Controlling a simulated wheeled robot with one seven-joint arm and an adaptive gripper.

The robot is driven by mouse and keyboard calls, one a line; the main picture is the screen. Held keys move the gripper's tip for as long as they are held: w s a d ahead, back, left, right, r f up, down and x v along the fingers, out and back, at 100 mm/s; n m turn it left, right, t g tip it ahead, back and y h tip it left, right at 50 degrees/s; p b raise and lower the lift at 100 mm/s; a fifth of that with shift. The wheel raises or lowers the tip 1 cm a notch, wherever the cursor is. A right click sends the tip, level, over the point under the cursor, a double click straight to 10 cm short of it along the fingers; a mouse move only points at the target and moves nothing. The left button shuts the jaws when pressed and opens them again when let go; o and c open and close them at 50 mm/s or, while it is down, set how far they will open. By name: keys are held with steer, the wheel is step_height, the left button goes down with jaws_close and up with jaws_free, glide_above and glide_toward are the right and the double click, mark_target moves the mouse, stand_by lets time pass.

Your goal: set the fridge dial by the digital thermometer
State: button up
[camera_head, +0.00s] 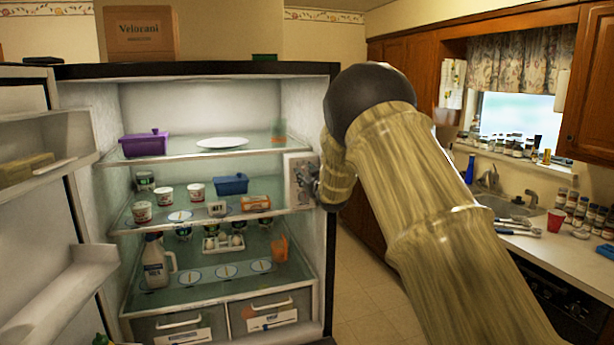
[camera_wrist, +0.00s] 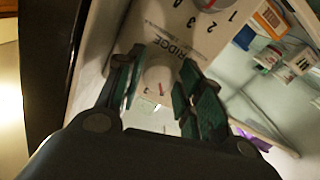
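The control panel (camera_head: 299,180) is on the right inner wall of the open fridge. In the wrist view the white panel (camera_wrist: 165,18) carries the word FRIDGE and printed numbers. A pale knob (camera_wrist: 157,75) with a small red mark sits between the fingers of my gripper (camera_wrist: 160,88). The fingers stand either side of the knob with narrow gaps; contact is not clear. A second round dial (camera_wrist: 208,3) is cut off at the top edge. In the head view my gripper (camera_head: 308,186) is at the panel, mostly hidden. A small white display, likely the thermometer (camera_head: 217,208), stands on the middle shelf; its reading is too small.
An orange-and-white tub (camera_head: 255,203) and a blue container (camera_head: 231,184) are near the panel on the middle shelf. A purple box (camera_head: 145,143) and a plate (camera_head: 222,143) are above. The fridge door (camera_head: 40,215) stands open at left. The floor at right is clear.

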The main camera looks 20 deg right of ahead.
steer(key=c, duration=0.4)
steer(key=shift+c, duration=0.2)
steer(key=m+b, duration=0.3)
steer(key=shift+f, duration=0.15)
steer(key=m+b, duration=0.3)
steer(key=shift+m, duration=0.3)
steer(key=shift+a+m+b, duration=0.1)
steer(key=shift+m+b, duration=0.4)
steer(key=shift+m, duration=0.1)
steer(key=shift+r, duration=0.2)
